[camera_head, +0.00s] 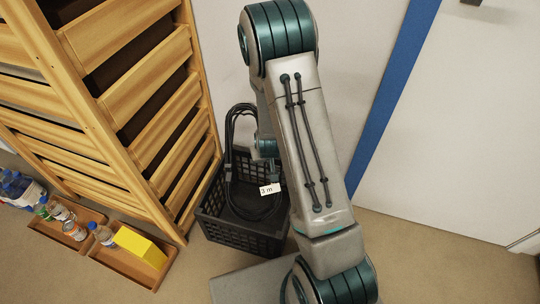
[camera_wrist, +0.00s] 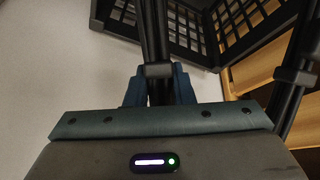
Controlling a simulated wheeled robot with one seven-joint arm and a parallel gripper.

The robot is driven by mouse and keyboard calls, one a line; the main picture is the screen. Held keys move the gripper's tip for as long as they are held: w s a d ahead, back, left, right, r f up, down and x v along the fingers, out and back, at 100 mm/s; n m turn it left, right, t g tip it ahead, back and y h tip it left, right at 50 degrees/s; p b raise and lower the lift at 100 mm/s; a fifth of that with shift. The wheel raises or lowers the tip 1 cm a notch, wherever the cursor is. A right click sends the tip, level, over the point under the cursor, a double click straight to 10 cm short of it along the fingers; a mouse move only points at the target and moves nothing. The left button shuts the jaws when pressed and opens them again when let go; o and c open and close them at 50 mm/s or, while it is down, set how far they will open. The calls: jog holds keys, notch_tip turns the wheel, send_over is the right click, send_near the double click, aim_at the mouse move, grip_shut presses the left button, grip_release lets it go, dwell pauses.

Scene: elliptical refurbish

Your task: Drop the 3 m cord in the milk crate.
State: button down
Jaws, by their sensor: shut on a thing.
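The 3 m cord (camera_head: 231,133) is a black coiled cable with a white "3 m" tag (camera_head: 269,189) in the head view. The black milk crate (camera_head: 240,235) stands on the floor. The coil's upper part rises above the crate's back rim, and its lower loop shows within the crate's opening. Whether it touches the crate bottom I cannot tell. My gripper (camera_wrist: 159,88) is shut on the cord, whose black strands pass between the blue fingers in the wrist view. In the head view my arm partly hides the gripper and the crate's right side.
A wooden shelf rack (camera_head: 130,90) stands close to the crate's left. Wooden trays with bottles and a yellow box (camera_head: 140,246) sit on the floor at lower left. A white wall is behind the crate, with a blue strip (camera_head: 395,95) and a white door (camera_head: 460,130) at right.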

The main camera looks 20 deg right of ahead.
notch_tip(320, 180, down, 23)
jog(key=b, duration=1.1)
dwell(0.8)
jog(key=c, duration=1.2)
grip_release()
jog(key=shift+o, duration=0.2)
jog(key=shift+r, duration=0.15)
jog(key=shift+s+a+r+g+y+p, duration=0.1)
jog(key=shift+s+r+g+y+p, duration=0.1)
jog(key=shift+r+g+p, duration=0.7)
jog(key=shift+s+r+g+y+p, duration=0.2)
jog(key=shift+r+g+p, duration=0.3)
jog(key=shift+p, duration=0.8)
